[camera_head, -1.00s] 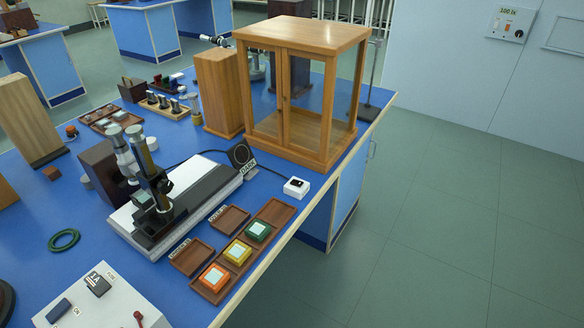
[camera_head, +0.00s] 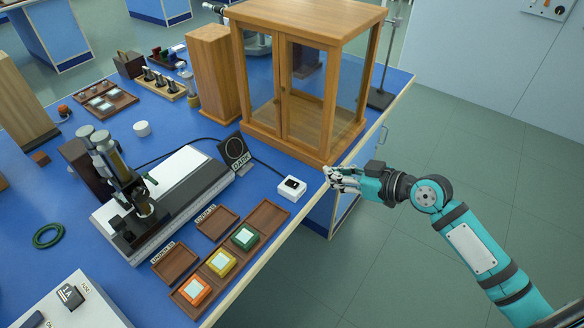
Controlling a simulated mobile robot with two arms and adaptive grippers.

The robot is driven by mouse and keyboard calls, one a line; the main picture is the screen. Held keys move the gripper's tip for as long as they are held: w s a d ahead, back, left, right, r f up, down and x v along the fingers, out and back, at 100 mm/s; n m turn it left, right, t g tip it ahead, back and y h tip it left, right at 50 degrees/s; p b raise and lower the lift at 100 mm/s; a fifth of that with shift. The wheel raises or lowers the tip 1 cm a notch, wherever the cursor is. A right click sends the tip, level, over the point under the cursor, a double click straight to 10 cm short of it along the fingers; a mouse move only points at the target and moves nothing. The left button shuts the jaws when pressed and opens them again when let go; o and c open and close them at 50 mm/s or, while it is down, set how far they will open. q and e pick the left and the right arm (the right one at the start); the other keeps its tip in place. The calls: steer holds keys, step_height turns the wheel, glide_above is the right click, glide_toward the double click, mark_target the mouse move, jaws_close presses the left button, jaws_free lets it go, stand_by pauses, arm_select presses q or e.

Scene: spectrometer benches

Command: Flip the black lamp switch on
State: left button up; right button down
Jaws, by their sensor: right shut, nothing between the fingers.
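The black lamp switch (camera_head: 291,184) sits on top of a small white box (camera_head: 288,192) near the table's front edge, with a cable running from it. A round black lamp unit (camera_head: 234,151) with a "DARK" sign stands behind it to the left. My right gripper (camera_head: 327,172) comes in from the right, shut and empty, at the table edge. It appears to the right of the white box and apart from it. Which way the switch is tilted is too small to tell. My left gripper is not in view.
A wood and glass cabinet (camera_head: 333,146) stands just behind the switch box. Wooden trays with orange (camera_head: 196,291), yellow (camera_head: 222,263) and green (camera_head: 245,237) blocks lie to the front left. A microscope-like instrument (camera_head: 128,178) stands on a white base. Floor is clear on the right.

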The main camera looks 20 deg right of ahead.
steer(key=shift+s+a+r, duration=0.1)
steer(key=shift+a+r, duration=0.2)
steer(key=shift+r, duration=0.15)
steer(key=p, duration=0.2)
glide_above(298, 185)
step_height(298, 185, down, 3)
steer(key=shift+f, duration=0.2)
steer(key=f, duration=0.2)
steer(key=shift+s+d+f, duration=0.2)
steer(key=shift+f, duration=0.2)
steer(key=shift+s+d+f, duration=0.15)
steer(key=shift+f, duration=0.55)
